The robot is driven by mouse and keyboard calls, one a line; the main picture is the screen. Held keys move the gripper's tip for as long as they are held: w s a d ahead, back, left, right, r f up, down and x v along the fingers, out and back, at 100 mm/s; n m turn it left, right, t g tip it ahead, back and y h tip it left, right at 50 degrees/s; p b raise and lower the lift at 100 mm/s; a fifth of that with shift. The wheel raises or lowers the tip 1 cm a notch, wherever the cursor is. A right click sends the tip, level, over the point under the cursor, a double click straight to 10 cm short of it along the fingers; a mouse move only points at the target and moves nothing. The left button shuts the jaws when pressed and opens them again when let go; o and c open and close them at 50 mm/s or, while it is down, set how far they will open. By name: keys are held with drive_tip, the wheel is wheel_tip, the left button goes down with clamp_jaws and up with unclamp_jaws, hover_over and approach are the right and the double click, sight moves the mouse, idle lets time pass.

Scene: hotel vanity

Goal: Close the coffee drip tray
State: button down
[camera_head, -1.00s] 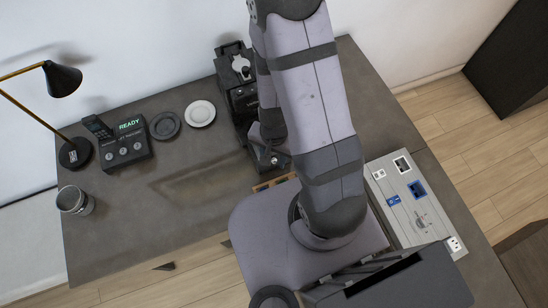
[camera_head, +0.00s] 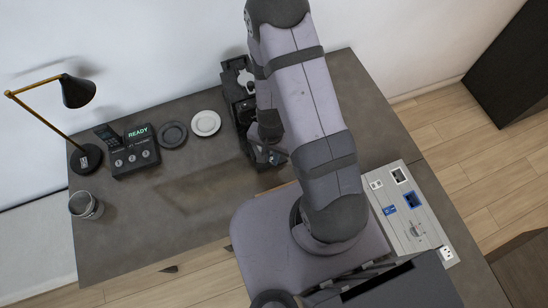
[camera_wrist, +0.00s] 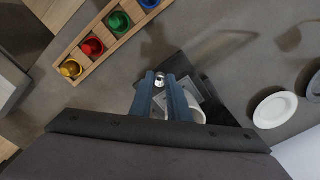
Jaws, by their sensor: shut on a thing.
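The black coffee machine (camera_head: 238,80) stands at the back of the vanity in the head view, partly behind my arm. My gripper (camera_head: 268,155) is low at its front end. In the wrist view my gripper (camera_wrist: 160,88) has its two blue fingers close together, shut on a small part of the drip tray. The dark drip tray with a grey metal top (camera_wrist: 207,98) shows just beside the right finger. A pale, cup-like round form (camera_wrist: 198,117) is partly hidden below it. The exact contact and how far the tray sticks out are hard to see.
A wooden holder (camera_wrist: 103,47) with several coloured capsules lies near the gripper. A socket panel (camera_head: 408,215) is right.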

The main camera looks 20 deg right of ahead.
drive_tip(key=shift+w, duration=0.2)
drive_tip(key=c, duration=1.7)
unclamp_jaws()
drive_tip(key=shift+o, duration=0.2)
drive_tip(key=shift+r, duration=0.2)
wheel_tip(320, 180, up, 7)
drive_tip(key=p, duration=0.7)
